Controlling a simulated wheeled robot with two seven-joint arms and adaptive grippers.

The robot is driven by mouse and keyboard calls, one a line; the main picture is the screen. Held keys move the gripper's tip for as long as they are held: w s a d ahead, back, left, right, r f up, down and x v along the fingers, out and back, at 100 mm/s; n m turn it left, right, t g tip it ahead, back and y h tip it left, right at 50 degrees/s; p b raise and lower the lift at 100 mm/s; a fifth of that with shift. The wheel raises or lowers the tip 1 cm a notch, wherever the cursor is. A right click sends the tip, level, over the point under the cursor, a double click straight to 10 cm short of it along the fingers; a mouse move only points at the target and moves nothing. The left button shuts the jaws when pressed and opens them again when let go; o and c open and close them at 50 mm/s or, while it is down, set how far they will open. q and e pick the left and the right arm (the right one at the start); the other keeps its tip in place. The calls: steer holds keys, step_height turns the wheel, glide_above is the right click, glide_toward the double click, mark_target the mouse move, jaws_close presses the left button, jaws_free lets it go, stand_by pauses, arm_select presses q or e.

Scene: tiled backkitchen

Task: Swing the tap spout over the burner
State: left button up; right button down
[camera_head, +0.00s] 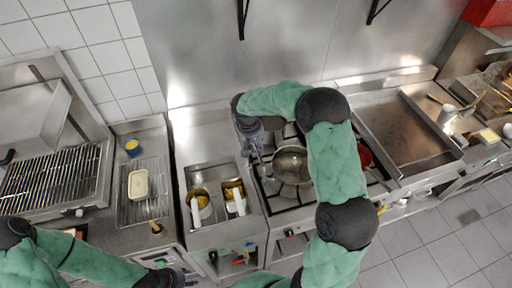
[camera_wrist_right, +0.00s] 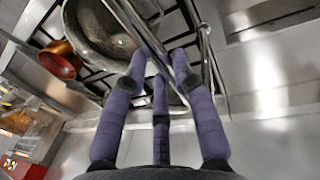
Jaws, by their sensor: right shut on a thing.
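The tap spout is a thin metal pipe (camera_wrist_right: 150,38) that runs between my fingers in the right wrist view; a second bar (camera_wrist_right: 205,45) meets it near the fingertips. My right gripper (camera_head: 254,150) is shut on the spout, and its purple fingers (camera_wrist_right: 160,82) close around the pipe. In the head view the gripper and arm hide most of the tap. The burner hob (camera_head: 282,207) has black grates, and a metal pot (camera_head: 291,165) stands on it just right of the gripper. My left gripper (camera_head: 168,279) is at the bottom edge, its fingers unclear.
A red-brown pan (camera_head: 364,155) sits on the hob behind my right arm; it also shows in the wrist view (camera_wrist_right: 60,60). Left of the hob are containers with yellow food (camera_head: 201,203). A grill (camera_head: 50,184) is at far left, and a flat steel basin (camera_head: 405,130) lies right.

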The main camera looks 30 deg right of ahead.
steer(key=w+d+n+t+b, duration=0.1)
steer(key=w+d+n+b, duration=0.1)
steer(key=d+n, duration=0.7)
steer(key=shift+w+d+n+t, duration=0.3)
steer(key=shift+d+t, duration=0.1)
steer(key=shift+d, duration=0.75)
steer(key=c, duration=1)
jaws_free()
steer(key=shift+r, duration=0.1)
steer(key=v, duration=1.1)
steer(key=shift+r, duration=0.45)
steer(key=shift+s+d, duration=0.1)
